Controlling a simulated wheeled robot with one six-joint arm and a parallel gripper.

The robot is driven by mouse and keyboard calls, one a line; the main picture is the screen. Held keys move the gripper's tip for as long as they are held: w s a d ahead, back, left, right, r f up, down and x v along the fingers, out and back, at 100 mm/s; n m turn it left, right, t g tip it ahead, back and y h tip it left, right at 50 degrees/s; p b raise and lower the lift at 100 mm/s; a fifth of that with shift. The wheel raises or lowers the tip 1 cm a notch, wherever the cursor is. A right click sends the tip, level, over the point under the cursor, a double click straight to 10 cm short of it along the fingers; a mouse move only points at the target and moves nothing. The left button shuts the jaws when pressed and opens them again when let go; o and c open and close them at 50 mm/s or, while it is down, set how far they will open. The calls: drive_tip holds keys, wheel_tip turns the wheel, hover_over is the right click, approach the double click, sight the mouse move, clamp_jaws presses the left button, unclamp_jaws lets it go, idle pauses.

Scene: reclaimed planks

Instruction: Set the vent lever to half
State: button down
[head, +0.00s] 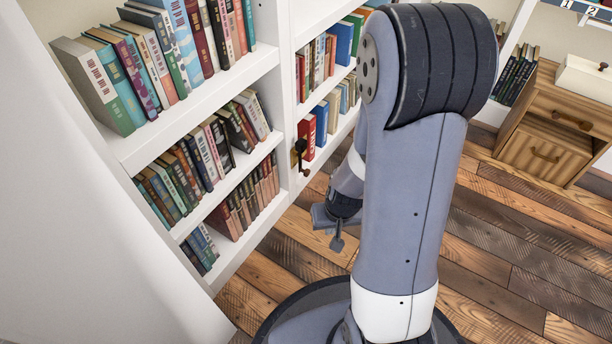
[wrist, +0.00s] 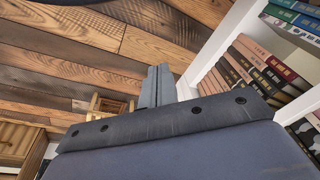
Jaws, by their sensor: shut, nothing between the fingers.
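A small lever (head: 304,168) with a dark arm and a reddish-brown knob hangs from a brass-coloured plate (head: 295,152) on the white bookshelf upright. It appears to be the vent lever and points mostly downward; no scale marks are readable beside it. My gripper (head: 337,244) is below and to the right of the lever in the head view, apart from it and partly hidden by my arm. In the wrist view its two grey fingers (wrist: 160,72) are together, with nothing between them. I cannot make out the lever in the wrist view.
White bookshelves (head: 205,90) full of books fill the left and centre. A wooden drawer cabinet (head: 550,135) stands at the right with a white box (head: 585,76) on top. The plank floor (head: 500,240) between is clear. My arm blocks much of the middle.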

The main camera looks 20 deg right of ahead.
drive_tip(key=w+d+f+n+t+h, duration=0.1)
drive_tip(key=w+d+f+n+t, duration=0.25)
drive_tip(key=w, duration=0.25)
drive_tip(key=w+d+f+n+t+h, duration=0.1)
drive_tip(key=w+d+f+n+t, duration=0.1)
drive_tip(key=w+f+n, duration=0.35)
drive_tip(key=n+t+y+b, duration=0.3)
drive_tip(key=n+t, duration=0.4)
drive_tip(key=t, duration=0.1)
approach(301, 171)
drive_tip(key=w+a, duration=0.2)
drive_tip(key=shift+w+d+f+g+y+b, duration=0.25)
drive_tip(key=shift+w+d, duration=0.15)
drive_tip(key=shift+w, duration=0.15)
drive_tip(key=shift+w+d+f+g+y+b, duration=0.1)
drive_tip(key=shift+w+d+f+y+b, duration=0.1)
drive_tip(key=shift+w+d, duration=0.3)
drive_tip(key=shift+w+f+n+h, duration=0.1)
drive_tip(key=shift+n+h, duration=0.15)
drive_tip(key=shift+n, duration=0.05)
